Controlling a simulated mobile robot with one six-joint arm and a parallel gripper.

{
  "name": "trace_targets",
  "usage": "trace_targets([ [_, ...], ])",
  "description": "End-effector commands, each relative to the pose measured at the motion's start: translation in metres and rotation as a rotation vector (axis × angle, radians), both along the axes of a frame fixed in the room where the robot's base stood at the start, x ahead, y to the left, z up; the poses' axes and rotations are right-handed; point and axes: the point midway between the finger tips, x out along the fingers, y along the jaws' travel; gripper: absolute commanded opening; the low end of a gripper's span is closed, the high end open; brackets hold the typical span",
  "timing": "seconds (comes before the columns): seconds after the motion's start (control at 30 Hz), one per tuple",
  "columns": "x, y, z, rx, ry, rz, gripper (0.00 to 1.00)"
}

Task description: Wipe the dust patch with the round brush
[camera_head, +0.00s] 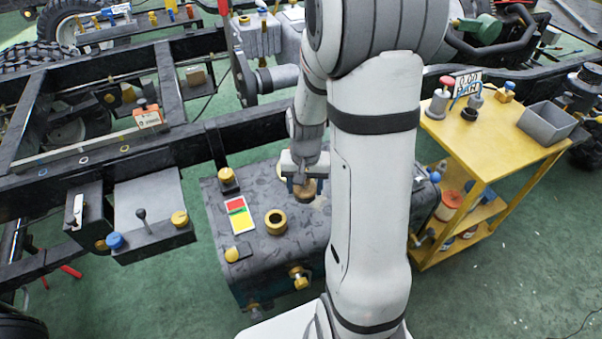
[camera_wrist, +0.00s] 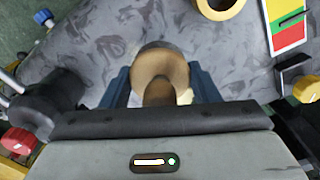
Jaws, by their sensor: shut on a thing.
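The round brush (camera_head: 305,192) has a brown, wooden-looking round body. In the wrist view the brush (camera_wrist: 160,70) sits between the blue fingers of my gripper (camera_wrist: 161,88), which is shut on it. In the head view my gripper (camera_head: 303,181) is low over the grey mottled top of a box-shaped tank (camera_head: 250,189), just left of my arm. The bristles are hidden, and I cannot tell whether they touch the top. I cannot clearly make out the dust patch; a paler area shows beside the fingers, and the brush and my arm cover part of the surface.
A brass ring (camera_head: 275,222) and a red, yellow and green card (camera_head: 239,214) are on the tank top, left of the brush. Yellow knobs (camera_head: 226,175) stand at its edges. A dark chassis rail (camera_head: 185,148) runs behind. A yellow cart (camera_head: 498,146) stands right.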

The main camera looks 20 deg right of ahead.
Motion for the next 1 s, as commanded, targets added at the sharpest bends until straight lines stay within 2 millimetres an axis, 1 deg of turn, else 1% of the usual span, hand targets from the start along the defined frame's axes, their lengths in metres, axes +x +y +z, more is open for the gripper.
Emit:
trace_targets([
  [0.03, 0.000, 0.000, 0.009, 0.000, -0.001, 0.000, 0.34],
  [0.2, 0.000, 0.000, 0.023, 0.000, 0.000, -0.001, 0.34],
  [0.3, 0.000, -0.001, 0.028, 0.000, 0.001, -0.001, 0.34],
  [0.87, 0.000, -0.001, 0.028, 0.000, 0.000, -0.002, 0.34],
  [0.93, 0.004, 0.000, 0.029, 0.000, -0.001, 0.011, 0.34],
  [1.0, 0.017, 0.006, 0.031, 0.000, -0.002, 0.054, 0.34],
])
